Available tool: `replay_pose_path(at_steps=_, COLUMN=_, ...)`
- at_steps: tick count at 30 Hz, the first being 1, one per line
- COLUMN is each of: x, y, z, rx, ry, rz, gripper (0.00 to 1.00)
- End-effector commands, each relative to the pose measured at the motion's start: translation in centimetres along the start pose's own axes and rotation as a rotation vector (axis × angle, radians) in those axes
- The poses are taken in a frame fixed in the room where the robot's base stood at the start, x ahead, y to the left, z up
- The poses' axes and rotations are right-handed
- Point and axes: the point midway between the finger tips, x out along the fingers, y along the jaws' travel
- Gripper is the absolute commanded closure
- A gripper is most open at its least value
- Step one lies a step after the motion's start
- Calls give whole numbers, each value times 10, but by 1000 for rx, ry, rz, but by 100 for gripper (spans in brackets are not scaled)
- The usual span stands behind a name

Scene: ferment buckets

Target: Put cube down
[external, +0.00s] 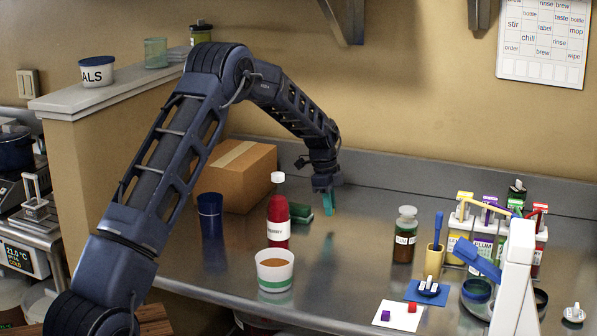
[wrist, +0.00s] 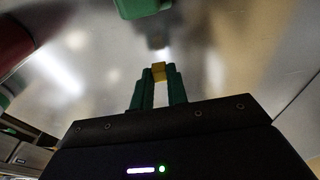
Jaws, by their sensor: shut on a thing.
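My gripper (external: 329,208) points down over the metal counter, to the right of the red bottle. The cube cannot be made out in the external view. The fingertips appear to be above the counter, with a teal reflection below them; the exact height is hard to tell. A purple cube (external: 385,316) and a red cube (external: 411,308) sit on a white card (external: 397,322) at the front.
The red bottle (external: 278,230), a green block-like item (external: 301,214), a cardboard box (external: 238,172) and a white tub (external: 274,272) stand left of my gripper. A dark jar (external: 404,240) and a rack of bottles (external: 485,222) stand right. The counter (external: 355,225) around the gripper's right is clear.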

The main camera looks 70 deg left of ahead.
Motion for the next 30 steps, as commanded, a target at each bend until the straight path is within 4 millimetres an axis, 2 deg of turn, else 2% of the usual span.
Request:
replay_pose_path(at_steps=3, x=18, y=0, z=3, rx=-1, ry=-1, rz=3, gripper=100)
replay_pose_path(at_steps=6, x=27, y=0, z=4, rx=-1, ry=-1, rz=1, gripper=100)
replay_pose_path(at_steps=17, x=29, y=0, z=5, rx=0, ry=0, rz=0, gripper=100)
replay_pose_path(at_steps=18, x=29, y=0, z=5, rx=0, ry=0, rz=0, gripper=81)
replay_pose_path(at_steps=21, x=29, y=0, z=5, rx=0, ry=0, rz=0, gripper=63)
replay_pose_path(at_steps=30, x=28, y=0, z=4, rx=0, ry=0, rz=0, gripper=63)
